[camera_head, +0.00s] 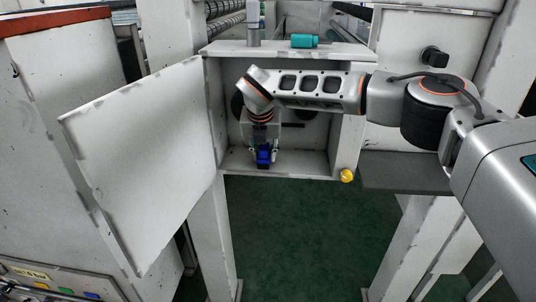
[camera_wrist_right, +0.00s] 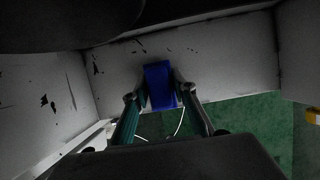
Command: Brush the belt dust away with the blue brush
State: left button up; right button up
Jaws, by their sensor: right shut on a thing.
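The blue brush (camera_head: 263,156) is held inside an open white cabinet box (camera_head: 214,122), low and left of its middle. My right gripper (camera_head: 263,150) reaches down into the box and is shut on the brush. In the right wrist view the brush (camera_wrist_right: 160,85) sits between the two fingers (camera_wrist_right: 160,100), over the pale box floor near its front edge. Dark round parts (camera_head: 305,110) show on the box's back wall, partly behind my arm. I cannot clearly make out belt dust; dark marks on the pale surface may be chipped paint. My left gripper is not in view.
The white door (camera_head: 145,160) stands swung open to the left. A yellow knob (camera_head: 347,175) is at the box's lower right corner, beside a grey shelf (camera_head: 405,173). A teal cylinder (camera_head: 304,41) lies on top. Green floor (camera_head: 300,235) is clear below.

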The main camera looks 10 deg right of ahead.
aim_at(278, 161)
jog(key=shift+w+a, duration=0.25)
jog(key=shift+a, duration=0.65)
jog(key=shift+d, duration=0.1)
jog(key=shift+s+d+f+p, duration=0.1)
jog(key=shift+s+d+p, duration=0.1)
jog(key=shift+d, duration=0.45)
jog(key=shift+s+d+p, duration=0.1)
jog(key=shift+s+d, duration=0.1)
jog(key=shift+d, duration=0.4)
jog(key=shift+s+d+p, duration=0.15)
jog(key=shift+s+d, duration=0.05)
jog(key=shift+d, duration=0.45)
jog(key=shift+s+d+p, duration=0.15)
jog(key=shift+d, duration=0.6)
jog(key=shift+d, duration=0.1)
jog(key=shift+s+d, duration=0.2)
jog(key=shift+d, duration=0.35)
jog(key=shift+s+d, duration=0.2)
jog(key=shift+d, duration=0.35)
jog(key=shift+d, duration=0.15)
